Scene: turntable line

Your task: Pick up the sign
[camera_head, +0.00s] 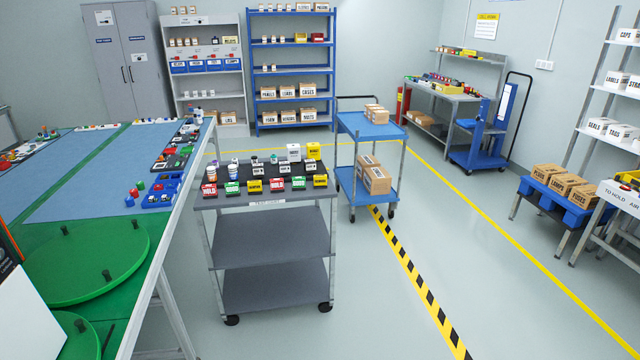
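No gripper of mine is in view. Several small signs or labelled blocks in red, green, yellow and white stand on the top of a grey cart (265,200) in the middle. Among them are a red one (209,190), a green one (232,188) and a yellow one (255,186) along the front row. A white sign lettered "TO HOLD" (603,192) shows on a table at the right edge. A yellow and white notice (486,26) hangs on the back wall. I cannot tell which of these is the task's sign.
A green and blue workbench (90,185) with a green turntable disc (85,262) fills the left. A blue cart (370,126) with boxes stands behind the grey cart. Shelves line the back wall.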

